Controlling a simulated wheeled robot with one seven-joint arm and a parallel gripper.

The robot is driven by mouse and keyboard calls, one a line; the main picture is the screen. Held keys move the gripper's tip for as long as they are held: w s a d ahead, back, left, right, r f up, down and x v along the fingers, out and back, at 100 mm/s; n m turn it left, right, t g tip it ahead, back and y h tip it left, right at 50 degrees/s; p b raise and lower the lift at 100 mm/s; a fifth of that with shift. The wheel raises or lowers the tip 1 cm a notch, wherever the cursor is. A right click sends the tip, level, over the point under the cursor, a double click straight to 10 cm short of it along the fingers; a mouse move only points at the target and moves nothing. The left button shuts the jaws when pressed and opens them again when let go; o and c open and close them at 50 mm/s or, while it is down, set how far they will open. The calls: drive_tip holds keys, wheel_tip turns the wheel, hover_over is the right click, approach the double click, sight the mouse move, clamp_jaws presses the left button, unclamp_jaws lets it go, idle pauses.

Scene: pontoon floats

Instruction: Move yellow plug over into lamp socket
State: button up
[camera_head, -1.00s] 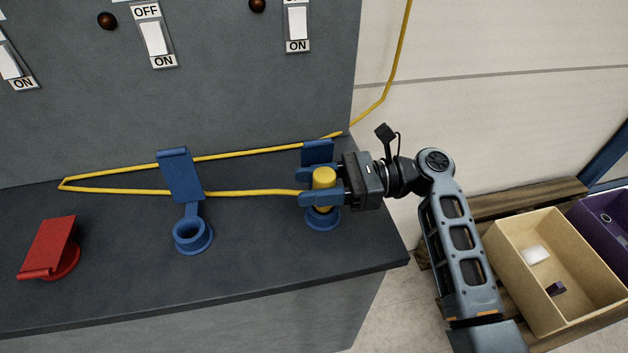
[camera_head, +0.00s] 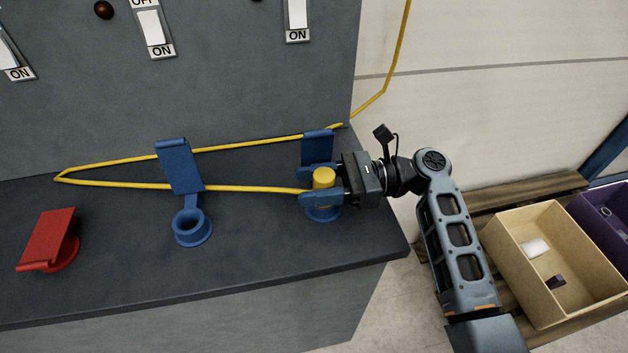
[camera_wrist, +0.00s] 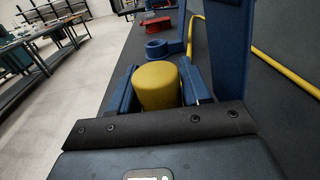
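The yellow plug (camera_head: 324,179) stands upright at the right blue socket (camera_head: 322,214), its lower part hidden by my gripper's near finger and the socket rim. My gripper (camera_head: 321,188) is shut on the plug, one blue finger on each side. In the wrist view the yellow plug (camera_wrist: 157,86) shows between the fingers. A yellow cable (camera_head: 245,189) runs left from the plug, bends back at the far left and leads up the wall. The middle blue socket (camera_head: 191,228) is empty, its lid raised. The frames do not label which is the lamp socket.
A red socket cover (camera_head: 48,240) stands closed at the left of the dark bench (camera_head: 250,265). The raised blue lid (camera_head: 318,147) stands just behind my gripper. Rocker switches (camera_head: 155,30) are on the panel behind. A tan box (camera_head: 530,300) sits on a pallet at right.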

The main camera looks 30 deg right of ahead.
drive_tip(key=o, duration=0.5)
drive_tip(key=shift+c, duration=0.2)
drive_tip(key=b+v, duration=0.1)
drive_tip(key=v, duration=0.5)
drive_tip(key=shift+s+d, duration=0.1)
drive_tip(key=shift+d, duration=0.2)
drive_tip(key=shift+s+d, duration=0.25)
drive_tip(key=shift+d, duration=0.25)
